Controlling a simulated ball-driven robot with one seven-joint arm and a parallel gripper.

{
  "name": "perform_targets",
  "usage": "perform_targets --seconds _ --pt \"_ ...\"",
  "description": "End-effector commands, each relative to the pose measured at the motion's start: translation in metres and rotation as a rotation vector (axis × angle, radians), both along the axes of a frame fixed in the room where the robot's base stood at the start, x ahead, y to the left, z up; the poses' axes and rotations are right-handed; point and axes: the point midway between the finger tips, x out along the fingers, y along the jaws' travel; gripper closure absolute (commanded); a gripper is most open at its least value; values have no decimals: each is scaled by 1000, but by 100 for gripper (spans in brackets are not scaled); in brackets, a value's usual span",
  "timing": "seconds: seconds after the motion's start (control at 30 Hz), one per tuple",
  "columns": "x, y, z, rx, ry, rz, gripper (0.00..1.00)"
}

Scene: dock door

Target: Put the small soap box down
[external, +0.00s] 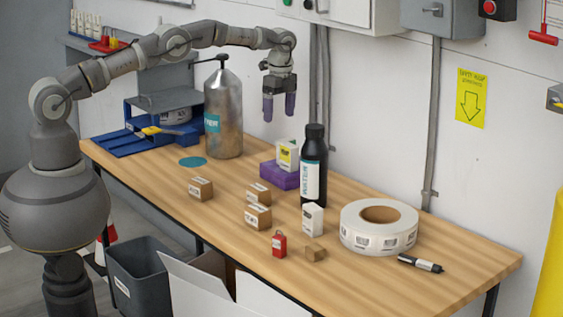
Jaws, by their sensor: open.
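My gripper (279,107) points down above the back of the wooden table, its two purple fingers apart with nothing between them. Below it, a small white box with a yellow label (287,155) stands upright on a purple block (279,175), clear of the fingers. Another small white box (312,220) stands on the table nearer the front, left of the tape roll. The print is too small to tell which of these is the soap box.
A black bottle (314,165) stands right beside the purple block. A large grey pump bottle (224,115) stands left of it. Several small brown cartons (201,188), a red item (279,244), a tape roll (379,227) and a marker (420,263) occupy the table. The right end (465,250) has bare room.

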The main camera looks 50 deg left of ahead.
Motion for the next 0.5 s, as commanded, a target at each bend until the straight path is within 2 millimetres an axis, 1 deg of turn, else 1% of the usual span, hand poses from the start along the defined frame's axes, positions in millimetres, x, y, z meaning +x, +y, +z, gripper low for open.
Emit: perform_targets --seconds 0.03,0.07,0.13,0.2,0.27,0.3,0.5 --pt "-13 8 9 6 18 56 17" --pt "-24 13 13 11 32 97 17" --pt "-53 25 20 24 63 198 17" --pt "-83 36 24 37 89 283 17" --pt "-107 43 26 48 108 345 17" --pt "-122 47 27 55 118 381 17" --pt "-195 66 31 88 164 534 17"
